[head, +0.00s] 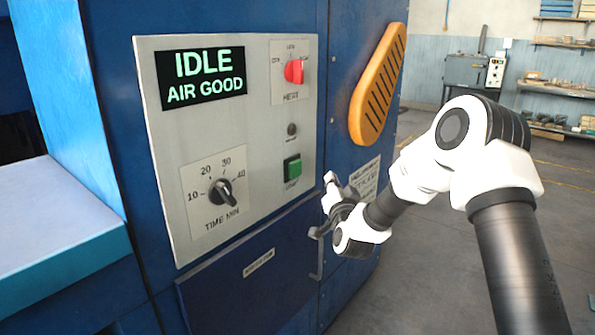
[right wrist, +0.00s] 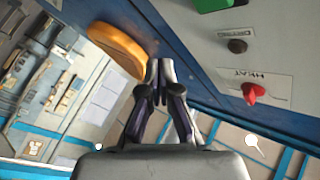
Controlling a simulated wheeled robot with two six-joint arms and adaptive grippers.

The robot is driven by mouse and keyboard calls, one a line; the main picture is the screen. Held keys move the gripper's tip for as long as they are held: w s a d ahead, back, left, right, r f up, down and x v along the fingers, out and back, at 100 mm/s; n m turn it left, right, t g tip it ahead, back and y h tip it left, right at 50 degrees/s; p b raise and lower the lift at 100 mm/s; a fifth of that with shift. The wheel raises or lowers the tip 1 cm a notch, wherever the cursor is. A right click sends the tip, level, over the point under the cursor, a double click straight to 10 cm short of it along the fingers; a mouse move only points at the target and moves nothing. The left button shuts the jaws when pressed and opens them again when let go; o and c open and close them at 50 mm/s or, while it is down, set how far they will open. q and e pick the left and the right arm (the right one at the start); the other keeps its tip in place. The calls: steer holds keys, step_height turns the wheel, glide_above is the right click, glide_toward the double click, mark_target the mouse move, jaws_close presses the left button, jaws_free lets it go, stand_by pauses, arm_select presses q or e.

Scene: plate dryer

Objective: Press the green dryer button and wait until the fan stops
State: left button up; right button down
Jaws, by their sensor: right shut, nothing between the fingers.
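The green dryer button (head: 292,168) sits at the lower right of the pale control panel (head: 255,125) on the blue dryer. Part of it also shows at the top edge of the right wrist view (right wrist: 214,4). The display (head: 203,76) reads "IDLE" and "AIR GOOD" in green. My right gripper (head: 330,203) is to the right of and a little below the button, apart from it. Its fingers are together and empty in the right wrist view (right wrist: 161,72). My left gripper is not in view. The fan itself cannot be made out.
A red heat knob (head: 294,71), a small dark round part (head: 292,129) and a time dial (head: 221,192) share the panel. An orange slotted piece (head: 378,84) juts from the dryer beside it. A pale ledge (head: 55,225) is at left. Open floor lies right.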

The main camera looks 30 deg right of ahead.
mark_target(300, 166)
steer(key=w+a, duration=0.3)
steer(key=w, duration=0.4)
steer(key=shift+b, duration=0.35)
steer(key=shift+f, duration=0.1)
stand_by(0.9)
steer(key=shift+w+a, duration=0.2)
steer(key=shift+w, duration=0.2)
steer(key=shift+w+a, duration=0.15)
steer(key=shift+w, duration=0.3)
stand_by(0.6)
stand_by(0.4)
steer(key=shift+s+d+b, duration=0.35)
steer(key=shift+s, duration=0.5)
